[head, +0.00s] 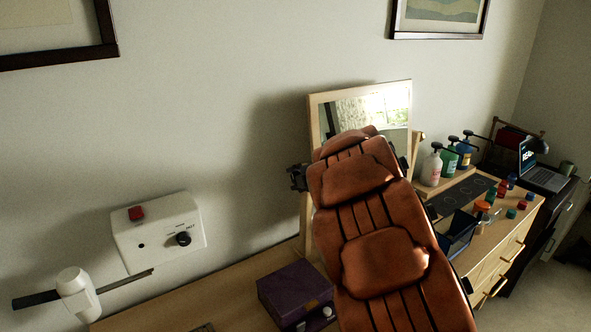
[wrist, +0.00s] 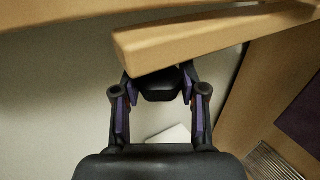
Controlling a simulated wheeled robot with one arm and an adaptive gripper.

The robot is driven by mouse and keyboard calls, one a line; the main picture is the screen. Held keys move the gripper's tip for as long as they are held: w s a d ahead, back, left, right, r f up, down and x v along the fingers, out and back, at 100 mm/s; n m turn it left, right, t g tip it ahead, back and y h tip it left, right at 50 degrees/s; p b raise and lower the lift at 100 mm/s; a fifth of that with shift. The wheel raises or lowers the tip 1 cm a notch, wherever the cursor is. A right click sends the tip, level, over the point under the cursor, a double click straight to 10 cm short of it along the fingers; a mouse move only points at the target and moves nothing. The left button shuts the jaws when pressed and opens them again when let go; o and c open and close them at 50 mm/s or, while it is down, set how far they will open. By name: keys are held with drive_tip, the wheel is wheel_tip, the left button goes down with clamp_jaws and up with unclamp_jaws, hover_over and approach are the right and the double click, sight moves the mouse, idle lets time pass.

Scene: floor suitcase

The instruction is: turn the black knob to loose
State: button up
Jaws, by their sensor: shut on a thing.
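In the wrist view my gripper (wrist: 159,78) is shut with its two purple-padded fingers either side of a black knob (wrist: 160,90). The knob sits against a pale wooden bar (wrist: 200,38), apparently part of the mirror stand; its turning position does not show. In the head view a small dark shape (head: 298,178) shows at the left edge of the mirror (head: 335,112); I cannot tell knob from gripper there. My brown padded arm hides much of the mirror and stand.
A white wall box (head: 155,225) carries another black knob (head: 183,239) and a red button (head: 136,213). A white lamp-like fixture (head: 75,290) is at lower left. A purple box (head: 292,290) stands on the wooden top. Pump bottles (head: 432,165) and small jars stand right of my arm.

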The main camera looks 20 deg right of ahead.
drive_tip(key=shift+d+g+h+p, duration=0.1)
drive_tip(key=shift+g+h+p, duration=0.3)
drive_tip(key=shift+g, duration=2.7)
drive_tip(key=shift+f+g+h, duration=0.1)
drive_tip(key=shift+g+h, duration=0.2)
drive_tip(key=shift+g, duration=0.1)
drive_tip(key=shift+a+g, duration=0.2)
drive_tip(key=shift+g, duration=0.7)
drive_tip(key=shift+f, duration=0.1)
drive_tip(key=shift+g, duration=0.4)
drive_tip(key=shift+g+h, duration=0.4)
drive_tip(key=shift+g, duration=0.2)
drive_tip(key=o, duration=1.1)
drive_tip(key=shift+o, duration=0.2)
drive_tip(key=shift+d+r, duration=0.1)
drive_tip(key=shift+r, duration=0.1)
